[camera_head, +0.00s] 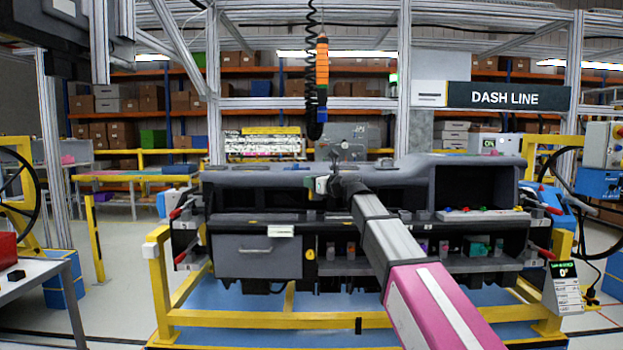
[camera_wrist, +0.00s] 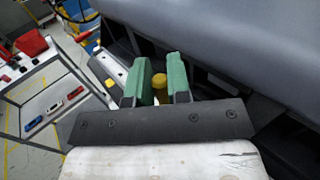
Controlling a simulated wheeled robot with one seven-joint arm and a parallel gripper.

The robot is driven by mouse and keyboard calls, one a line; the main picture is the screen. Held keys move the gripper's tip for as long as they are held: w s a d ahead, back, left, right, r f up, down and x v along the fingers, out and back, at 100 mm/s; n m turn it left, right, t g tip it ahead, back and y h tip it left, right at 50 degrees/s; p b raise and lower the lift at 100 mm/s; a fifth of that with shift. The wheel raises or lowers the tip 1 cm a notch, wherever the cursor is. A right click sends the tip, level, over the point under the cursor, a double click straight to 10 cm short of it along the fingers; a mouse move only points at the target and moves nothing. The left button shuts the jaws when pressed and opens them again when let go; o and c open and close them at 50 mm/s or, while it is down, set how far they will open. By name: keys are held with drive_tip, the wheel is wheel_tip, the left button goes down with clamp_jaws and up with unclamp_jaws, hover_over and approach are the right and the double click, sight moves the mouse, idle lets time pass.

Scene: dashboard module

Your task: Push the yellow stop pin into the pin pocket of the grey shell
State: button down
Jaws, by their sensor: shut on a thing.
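My gripper (camera_wrist: 160,85) is shut on the yellow stop pin (camera_wrist: 160,89), whose rounded yellow end shows between the green finger pads in the wrist view. In the head view my gripper (camera_head: 323,186) is at the front of the grey dashboard module, left of its middle. The grey shell is probably this dashboard body (camera_head: 232,183); its smooth grey surface (camera_wrist: 225,40) fills the upper right of the wrist view. The pin pocket cannot be made out, and I cannot tell whether the pin touches the shell.
The module stands in a yellow frame (camera_head: 270,319). A drawer (camera_head: 257,262) and shelves with small coloured parts lie below. Red-tipped clamps (camera_head: 181,258) flank it. A coiled black cable (camera_head: 313,60) hangs above. A side table (camera_wrist: 45,110) holds red and blue items.

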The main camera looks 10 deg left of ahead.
drive_tip(key=shift+f, duration=1.7)
drive_tip(key=shift+f, duration=2.05)
drive_tip(key=c, duration=1)
unclamp_jaws()
drive_tip(key=v, duration=1)
drive_tip(key=shift+s+d, duration=0.2)
drive_tip(key=shift+d, duration=0.15)
drive_tip(key=shift+f, duration=0.1)
